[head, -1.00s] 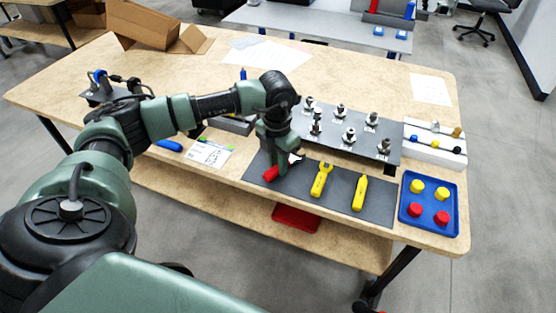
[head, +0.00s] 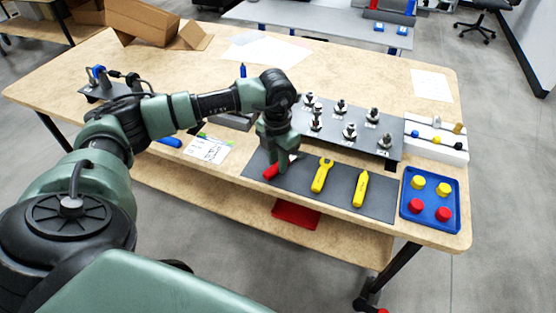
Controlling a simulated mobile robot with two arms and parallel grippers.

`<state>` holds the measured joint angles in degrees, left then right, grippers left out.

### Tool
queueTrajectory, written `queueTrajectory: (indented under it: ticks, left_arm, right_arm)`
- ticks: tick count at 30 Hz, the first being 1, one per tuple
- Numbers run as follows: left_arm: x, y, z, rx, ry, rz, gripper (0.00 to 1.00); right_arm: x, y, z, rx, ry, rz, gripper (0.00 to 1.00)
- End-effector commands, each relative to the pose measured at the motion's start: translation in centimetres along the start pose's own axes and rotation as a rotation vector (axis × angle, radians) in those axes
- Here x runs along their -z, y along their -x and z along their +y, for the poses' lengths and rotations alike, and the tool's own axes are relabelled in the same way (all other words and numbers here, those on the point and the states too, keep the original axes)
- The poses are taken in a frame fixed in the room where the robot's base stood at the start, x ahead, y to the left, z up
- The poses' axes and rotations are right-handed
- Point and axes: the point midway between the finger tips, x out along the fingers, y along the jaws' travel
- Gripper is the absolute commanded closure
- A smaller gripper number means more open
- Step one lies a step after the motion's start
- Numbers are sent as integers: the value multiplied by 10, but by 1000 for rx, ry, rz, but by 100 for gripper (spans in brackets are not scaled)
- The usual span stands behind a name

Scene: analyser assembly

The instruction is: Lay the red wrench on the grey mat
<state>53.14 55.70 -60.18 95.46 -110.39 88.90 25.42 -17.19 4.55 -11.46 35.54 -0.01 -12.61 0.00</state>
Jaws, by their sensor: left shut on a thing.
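The red wrench (head: 271,172) is at the left end of the grey mat (head: 340,194), by the table's front edge. My left gripper (head: 281,168) points down and is shut on it. The gripper hides most of the wrench; its red handle shows at the lower left of the fingers. The wrench is on the mat or just above it; I cannot tell which. A yellow wrench (head: 322,175) and a yellow pen-shaped tool (head: 360,190) lie on the mat to the right. My right gripper is not in view.
A dark plate with several metal fittings (head: 349,132) stands just behind the mat. A blue tray (head: 408,210) with yellow and red caps is at the right, with a white rack (head: 446,152) behind it. A red bin (head: 296,215) is on the lower shelf.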

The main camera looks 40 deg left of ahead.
Motion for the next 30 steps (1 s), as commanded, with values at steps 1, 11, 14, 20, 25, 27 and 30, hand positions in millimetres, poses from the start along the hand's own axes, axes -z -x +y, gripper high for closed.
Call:
queueTrajectory:
  ticks: [1,11,14,20,25,27,30]
  left_arm:
    - [0,-2,0,0,0,-1,100]
    - [0,-1,0,0,0,0,52]
    - [0,-1,0,0,0,0,52]
    - [-1,19,0,-1,0,-5,52]
    - [-1,48,0,0,-1,-5,52]
    - [-1,59,0,0,-1,-4,52]
    - [-1,70,0,0,0,-2,52]
  right_arm:
    - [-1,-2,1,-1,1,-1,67]
    - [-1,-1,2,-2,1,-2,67]
    - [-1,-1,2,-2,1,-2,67]
    - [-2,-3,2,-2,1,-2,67]
    - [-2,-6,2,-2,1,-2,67]
    - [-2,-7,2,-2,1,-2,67]
    - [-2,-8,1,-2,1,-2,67]
